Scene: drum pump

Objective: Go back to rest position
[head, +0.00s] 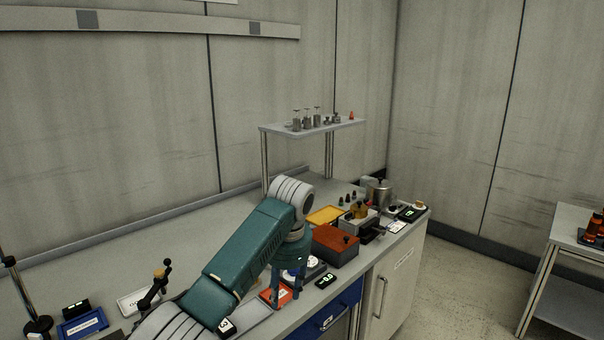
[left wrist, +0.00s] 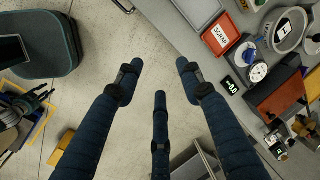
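My left arm reaches in from the bottom of the head view, its gripper (head: 286,284) hanging fingers down at the bench's front edge. In the left wrist view the three dark blue fingers of this gripper (left wrist: 160,76) are spread apart, with only pale floor between the tips and nothing held. In that view the bench edge lies to the right of the fingers. My right gripper shows in neither view.
The bench (head: 135,250) holds an orange-red tray (left wrist: 221,34), a red-topped box (head: 336,242), a yellow tray (head: 324,215) and a metal pot (head: 379,192). A raised shelf (head: 275,130) carries small metal parts. A side table (head: 568,222) stands right, beyond open floor.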

